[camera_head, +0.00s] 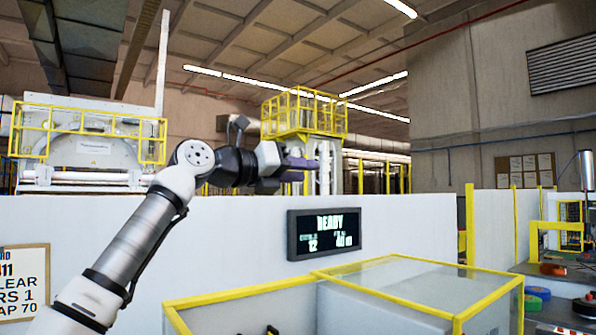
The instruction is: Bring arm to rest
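My arm rises from the lower left of the head view, bends at an elbow left of centre and reaches right. My gripper (303,163) is at the end of the arm, held up in front of the white wall's top edge and the yellow-railed platform behind. The fingers are small and seen from the side, so I cannot tell whether they are open or shut. I see nothing clearly held in them.
A white wall (240,245) carries a dark display (323,232) reading READY. A yellow-framed clear enclosure (400,280) stands in front, lower centre. A notice board (22,283) is at lower left.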

